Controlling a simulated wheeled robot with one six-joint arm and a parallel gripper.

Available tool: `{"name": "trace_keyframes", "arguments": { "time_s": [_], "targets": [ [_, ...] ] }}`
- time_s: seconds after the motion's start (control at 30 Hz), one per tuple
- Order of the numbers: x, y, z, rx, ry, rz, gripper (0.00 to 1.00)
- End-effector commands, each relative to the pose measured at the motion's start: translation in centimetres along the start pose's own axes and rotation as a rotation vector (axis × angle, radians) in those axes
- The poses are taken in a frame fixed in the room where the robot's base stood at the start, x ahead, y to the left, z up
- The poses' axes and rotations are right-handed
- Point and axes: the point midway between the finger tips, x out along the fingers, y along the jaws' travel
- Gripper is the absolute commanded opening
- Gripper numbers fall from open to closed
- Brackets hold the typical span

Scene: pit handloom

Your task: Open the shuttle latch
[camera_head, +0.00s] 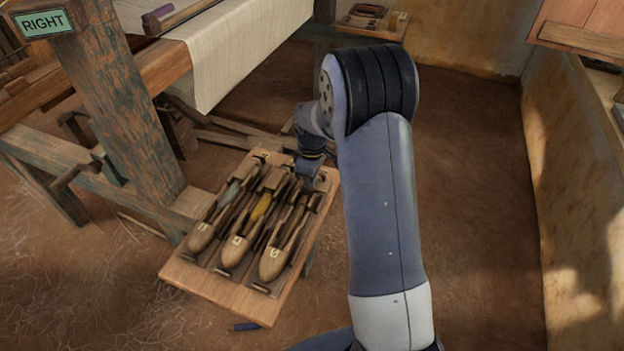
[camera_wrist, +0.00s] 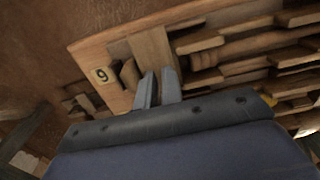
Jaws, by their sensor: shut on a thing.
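Three wooden boat-shaped shuttles with small number tags lie side by side on a wooden board; they are the left shuttle (camera_head: 201,236), the middle shuttle (camera_head: 236,250) and the right shuttle (camera_head: 273,263). A yellow thread package shows in the middle one. My gripper (camera_head: 307,178) points down at the far end of the right shuttle. In the wrist view my gripper (camera_wrist: 160,82) has its two narrow fingers close together at a wooden piece (camera_wrist: 151,47), which I take for the shuttle latch. The fingers and my arm hide most of it; its position cannot be told.
The board (camera_head: 241,303) stands beside the loom post (camera_head: 115,95), which bears a RIGHT sign (camera_head: 43,23). White cloth (camera_head: 240,50) hangs from the loom behind. A number plate (camera_wrist: 102,75) shows on the board's edge. Open floor lies to the right, up to a wall.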

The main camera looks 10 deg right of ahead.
Motion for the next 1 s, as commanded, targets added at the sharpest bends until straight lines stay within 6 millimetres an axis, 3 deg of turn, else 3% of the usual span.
{"name": "trace_keyframes", "arguments": {
  "time_s": [0.1, 0.13, 0.4, 1.0],
  "targets": [
    [-0.01, 0.00, 0.00, 0.000, 0.000, 0.000, 0.00],
    [-0.01, 0.00, 0.00, 0.000, 0.000, 0.000, 0.09],
    [-0.01, -0.01, 0.01, 0.001, 0.000, 0.000, 0.29],
    [-0.03, 0.07, 0.00, 0.048, 0.001, 0.003, 0.29]
  ]
}}
